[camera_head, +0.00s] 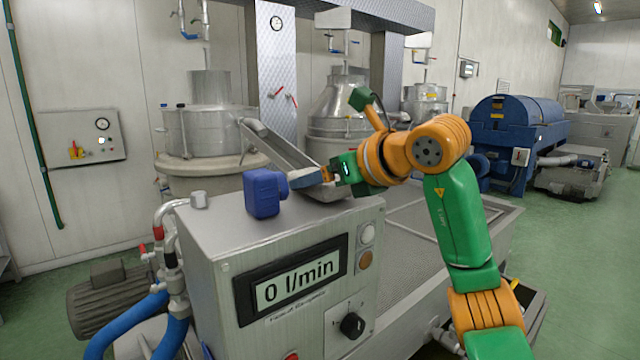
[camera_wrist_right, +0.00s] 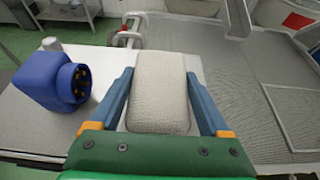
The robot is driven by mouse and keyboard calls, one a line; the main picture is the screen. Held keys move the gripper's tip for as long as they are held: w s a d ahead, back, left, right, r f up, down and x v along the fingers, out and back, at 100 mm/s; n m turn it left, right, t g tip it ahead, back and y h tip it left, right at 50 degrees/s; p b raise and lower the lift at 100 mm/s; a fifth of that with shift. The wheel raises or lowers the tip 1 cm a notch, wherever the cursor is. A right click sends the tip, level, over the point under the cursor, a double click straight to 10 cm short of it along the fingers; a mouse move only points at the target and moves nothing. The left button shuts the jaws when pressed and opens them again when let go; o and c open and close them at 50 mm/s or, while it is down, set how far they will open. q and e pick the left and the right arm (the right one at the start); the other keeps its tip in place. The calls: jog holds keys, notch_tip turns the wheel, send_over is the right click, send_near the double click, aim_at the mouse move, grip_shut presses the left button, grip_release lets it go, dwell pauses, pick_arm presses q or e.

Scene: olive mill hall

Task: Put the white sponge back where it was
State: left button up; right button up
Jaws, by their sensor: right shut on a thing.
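The white sponge (camera_wrist_right: 160,95) is a pale, rounded block with a grainy surface. In the right wrist view it sits between the two blue fingers of my right gripper (camera_wrist_right: 158,78), which is shut on it. In the head view this gripper (camera_head: 299,180) is over the top of the steel cabinet (camera_head: 220,222), right of the blue connector. The sponge is mostly hidden there by the fingers. I cannot tell whether the sponge touches the cabinet top. My left gripper is not in view.
A blue connector (camera_head: 263,193) stands on the cabinet top, left of the gripper; it also shows in the right wrist view (camera_wrist_right: 55,82). A steel chute (camera_head: 285,148) slopes down behind. A grated tank (camera_head: 425,235) lies to the right.

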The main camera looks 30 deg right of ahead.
jog(key=shift+s+d, duration=0.1)
jog(key=shift+s, duration=0.1)
jog(key=shift+f, duration=0.2)
jog(key=o, duration=1.2)
jog(key=shift+w, duration=0.1)
jog(key=shift+c, duration=0.2)
jog(key=shift+r, duration=0.35)
jog(key=v, duration=1.2)
jog(key=shift+b, duration=0.35)
jog(key=shift+f, duration=0.15)
